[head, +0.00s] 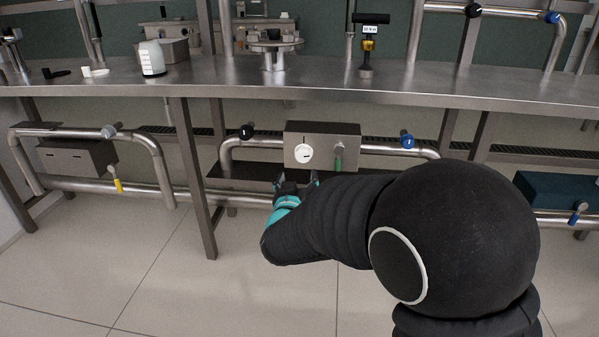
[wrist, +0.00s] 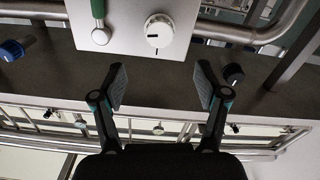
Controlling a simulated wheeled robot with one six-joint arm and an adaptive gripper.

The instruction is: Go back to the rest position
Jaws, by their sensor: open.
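My gripper (wrist: 160,88) is open and empty in the wrist view, its two fingers apart with nothing between them. In the head view my gripper (head: 296,183) is small and partly hidden by my own black arm, in front of the lower pipework and below the bench top. A steel control box (head: 335,136) with a white round dial (head: 303,153) and a green-handled lever (head: 338,157) is just beyond it. In the wrist view the white dial (wrist: 159,31) and the green handle (wrist: 98,12) appear upside down above the fingers, apart from them.
The steel bench top (head: 300,80) runs across the view above my gripper. A blue valve knob (head: 407,140) and a black one (head: 247,131) sit on the pipes beside the box. A bench leg (head: 195,180) stands to the left. The tiled floor (head: 150,270) in front is clear.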

